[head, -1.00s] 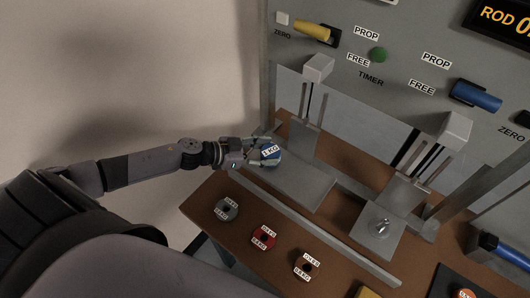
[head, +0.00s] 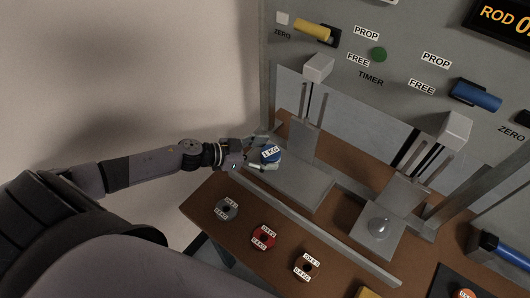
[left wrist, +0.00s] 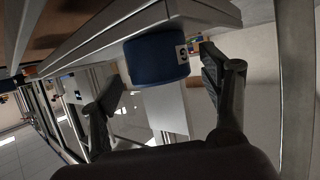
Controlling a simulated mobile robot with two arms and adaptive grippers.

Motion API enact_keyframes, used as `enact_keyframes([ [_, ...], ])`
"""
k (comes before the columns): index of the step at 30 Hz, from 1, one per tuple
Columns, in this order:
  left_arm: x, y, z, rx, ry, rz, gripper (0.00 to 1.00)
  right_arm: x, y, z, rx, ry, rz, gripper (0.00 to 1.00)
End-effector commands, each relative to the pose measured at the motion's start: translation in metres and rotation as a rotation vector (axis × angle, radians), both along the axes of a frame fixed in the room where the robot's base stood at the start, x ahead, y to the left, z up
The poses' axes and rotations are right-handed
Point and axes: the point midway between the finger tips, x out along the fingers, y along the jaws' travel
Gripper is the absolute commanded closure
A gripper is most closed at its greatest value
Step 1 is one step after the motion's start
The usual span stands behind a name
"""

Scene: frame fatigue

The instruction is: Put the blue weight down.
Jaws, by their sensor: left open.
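The blue weight (head: 271,154), labelled 1 KG, sits at the left end of a grey metal plate (head: 303,187). It appears to rest on the plate, though its underside is hard to see. My left gripper (head: 261,153) is open, with one finger on the far side of the weight and one on the near side. In the left wrist view the blue weight (left wrist: 150,62) lies between the spread fingers of the left gripper (left wrist: 160,88), with visible gaps on both sides. My right gripper is not in view.
Grey (head: 227,209), red (head: 263,236) and brown (head: 306,265) weights lie on the brown table (head: 208,192), in front of a long grey rail (head: 322,235). A panel with yellow (head: 311,30) and blue (head: 476,96) levers stands behind. A silver knob (head: 379,226) sits on the right plate.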

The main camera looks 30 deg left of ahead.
Motion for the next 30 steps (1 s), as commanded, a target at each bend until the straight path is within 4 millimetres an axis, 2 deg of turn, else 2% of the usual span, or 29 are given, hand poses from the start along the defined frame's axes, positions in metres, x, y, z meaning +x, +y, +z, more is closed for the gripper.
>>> enact_keyframes([
  [5, 0.000, 0.000, 0.006, 0.002, -0.002, -0.001, 0.30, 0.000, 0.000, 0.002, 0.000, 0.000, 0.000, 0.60],
  [8, -0.009, 0.008, 0.006, 0.002, 0.003, 0.001, 0.30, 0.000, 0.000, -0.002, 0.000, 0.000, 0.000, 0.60],
  [17, -0.043, 0.036, 0.024, 0.002, 0.005, -0.001, 0.30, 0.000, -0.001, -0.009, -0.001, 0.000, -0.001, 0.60],
  [30, -0.077, 0.068, 0.046, 0.000, 0.004, 0.000, 0.30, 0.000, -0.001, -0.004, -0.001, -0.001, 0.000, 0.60],
])
